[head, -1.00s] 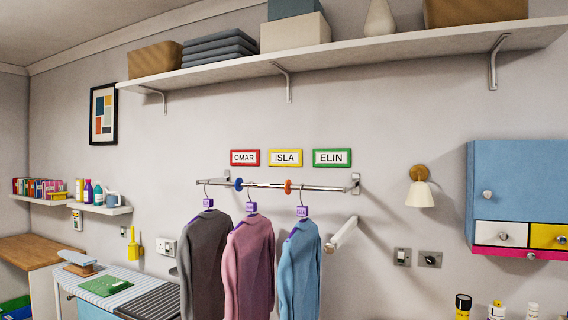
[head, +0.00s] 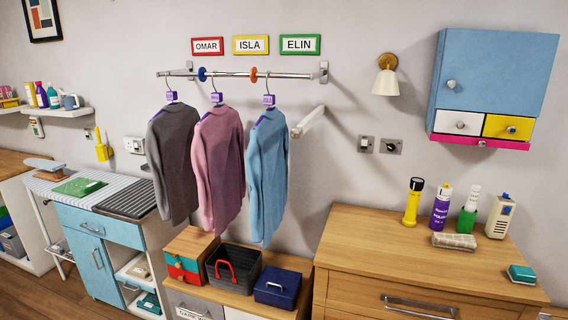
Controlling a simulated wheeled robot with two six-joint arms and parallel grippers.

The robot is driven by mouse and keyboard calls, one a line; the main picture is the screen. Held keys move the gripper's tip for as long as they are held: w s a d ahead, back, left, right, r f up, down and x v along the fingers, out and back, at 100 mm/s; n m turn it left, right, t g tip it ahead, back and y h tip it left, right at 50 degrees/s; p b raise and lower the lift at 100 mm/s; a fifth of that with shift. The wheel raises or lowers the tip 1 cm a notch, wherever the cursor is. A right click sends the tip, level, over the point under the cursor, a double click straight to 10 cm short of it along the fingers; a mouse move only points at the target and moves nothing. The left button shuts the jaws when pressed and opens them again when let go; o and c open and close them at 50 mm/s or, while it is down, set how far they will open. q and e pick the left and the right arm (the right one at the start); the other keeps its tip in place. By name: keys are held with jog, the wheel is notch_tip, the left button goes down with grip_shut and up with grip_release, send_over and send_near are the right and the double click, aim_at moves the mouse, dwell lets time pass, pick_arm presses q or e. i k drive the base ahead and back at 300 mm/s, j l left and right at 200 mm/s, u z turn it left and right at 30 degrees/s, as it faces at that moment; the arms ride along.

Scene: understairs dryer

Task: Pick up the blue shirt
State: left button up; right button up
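The blue shirt (head: 267,175) hangs on a hanger with a purple tag (head: 268,100) from the wall rail (head: 290,75). It is the rightmost of three garments, to the right of the orange ring (head: 254,75) on the rail. A pink shirt (head: 219,165) hangs close on its left, and a grey shirt (head: 172,160) hangs left of that. The blue shirt's lower end hangs in front of the wall, above the low cabinet. Neither of my grippers shows in the head view.
A white peg (head: 308,122) sticks out right of the blue shirt. Below are a dark basket (head: 232,268) with a red handle and a blue box (head: 277,287). A wooden dresser (head: 400,270) with bottles and a torch stands at right. Name signs hang above the rail.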

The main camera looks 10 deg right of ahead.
aim_at(267, 155)
jog(key=i+j+z, duration=0.25)
jog(key=z, duration=0.25)
jog(key=i+j+z, duration=0.2)
jog(key=j+z, duration=0.3)
